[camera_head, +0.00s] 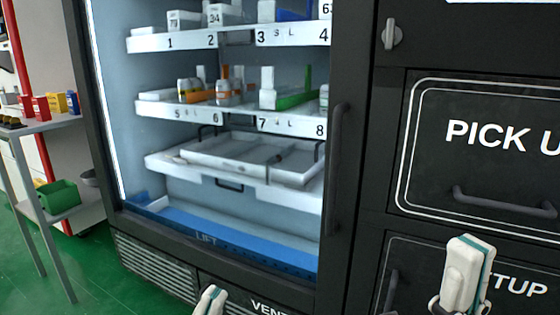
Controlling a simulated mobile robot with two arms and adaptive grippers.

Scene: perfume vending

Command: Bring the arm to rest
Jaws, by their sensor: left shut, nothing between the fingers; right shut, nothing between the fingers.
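My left gripper (210,300) shows only as a small white tip at the bottom edge, in front of the vending machine's lower black front. It is shut and holds nothing that I can see. My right gripper (465,275), white with teal edging, is upright at the lower right, in front of the black panel with the "SETUP" lettering, partly covering it. It is shut and empty. The rest of both arms is mostly out of view. I cannot tell whether either gripper touches the machine.
The vending machine has numbered shelves (150,43) with small bottles and boxes, a white tray (215,160) and a blue lift strip (230,240). A dark vertical handle (336,165) and a pick-up door handle (505,203) stick out. A side table (60,124) with boxes stands left; green floor (110,285) is clear.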

